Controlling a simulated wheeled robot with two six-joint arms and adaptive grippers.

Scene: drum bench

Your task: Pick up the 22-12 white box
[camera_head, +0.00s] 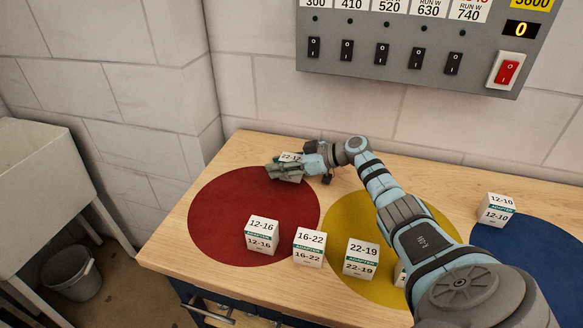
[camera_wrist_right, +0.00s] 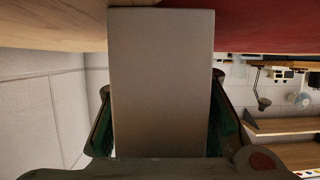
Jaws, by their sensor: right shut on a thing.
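The 22-12 white box (camera_head: 290,157) is at the back edge of the red circle, its label partly covered by my gripper. My right gripper (camera_head: 284,170) is shut on it, with the fingers on either side. In the right wrist view the box (camera_wrist_right: 160,85) fills the middle as a plain pale face between the gripper's fingers (camera_wrist_right: 160,125). Whether the box touches the table is hard to tell. My left gripper is not in view.
White boxes 12-16 (camera_head: 262,236), 16-22 (camera_head: 308,247) and 22-19 (camera_head: 361,258) stand along the front; another is mostly hidden behind my arm. Box 12-10 (camera_head: 495,210) is at right. The red circle (camera_head: 225,215) has free room at left. A switch panel (camera_head: 420,85) hangs above.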

